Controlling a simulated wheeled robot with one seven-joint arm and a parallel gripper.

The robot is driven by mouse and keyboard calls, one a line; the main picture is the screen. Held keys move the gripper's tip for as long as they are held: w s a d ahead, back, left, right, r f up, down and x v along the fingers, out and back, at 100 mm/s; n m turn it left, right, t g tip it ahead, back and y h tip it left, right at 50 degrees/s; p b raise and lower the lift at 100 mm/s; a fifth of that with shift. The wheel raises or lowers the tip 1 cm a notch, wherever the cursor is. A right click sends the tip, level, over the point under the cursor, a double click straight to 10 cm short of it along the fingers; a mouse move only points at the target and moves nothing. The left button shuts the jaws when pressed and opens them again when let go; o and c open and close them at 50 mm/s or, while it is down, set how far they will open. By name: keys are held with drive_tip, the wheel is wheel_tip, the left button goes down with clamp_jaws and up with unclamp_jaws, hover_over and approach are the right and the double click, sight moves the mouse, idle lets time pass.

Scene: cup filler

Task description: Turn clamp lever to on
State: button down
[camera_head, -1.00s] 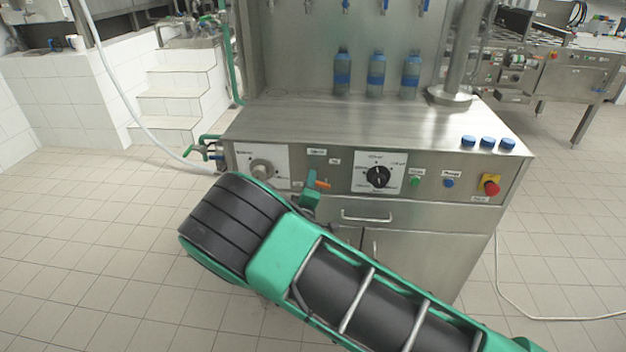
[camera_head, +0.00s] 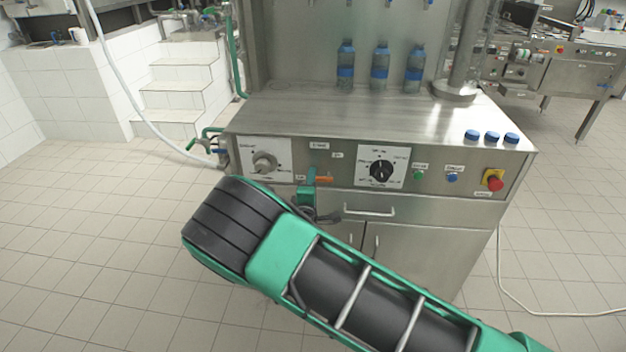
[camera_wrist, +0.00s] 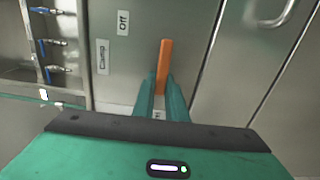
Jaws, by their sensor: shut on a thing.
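The orange clamp lever (camera_head: 325,179) sits on the steel front panel between the two dials and points right, about level. In the wrist view the lever (camera_wrist: 165,62) sticks out from between the green fingers, and its base is hidden by them. My gripper (camera_head: 311,176) is at the lever's left part; in the wrist view its fingers (camera_wrist: 162,92) are closed around the lever. The "Clamp" label (camera_wrist: 103,57) and "Off" label (camera_wrist: 123,22) lie left of the lever in the wrist view. Another label (camera_wrist: 158,113) is mostly hidden behind the fingers.
A grey dial (camera_head: 264,162) is left of the lever and a black dial (camera_head: 381,170) right of it. A drawer handle (camera_head: 369,211) lies below. Green and blue buttons and a red emergency stop (camera_head: 494,179) are farther right. Three bottles (camera_head: 380,67) stand on the counter.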

drive_tip(key=shift+s+a+f, duration=0.1)
drive_tip(key=shift+a+f, duration=0.05)
drive_tip(key=shift+f, duration=0.1)
drive_tip(key=c, duration=1.8)
unclamp_jaws()
drive_tip(key=shift+r, duration=0.1)
drive_tip(key=s, duration=1)
drive_tip(key=shift+s, duration=0.3)
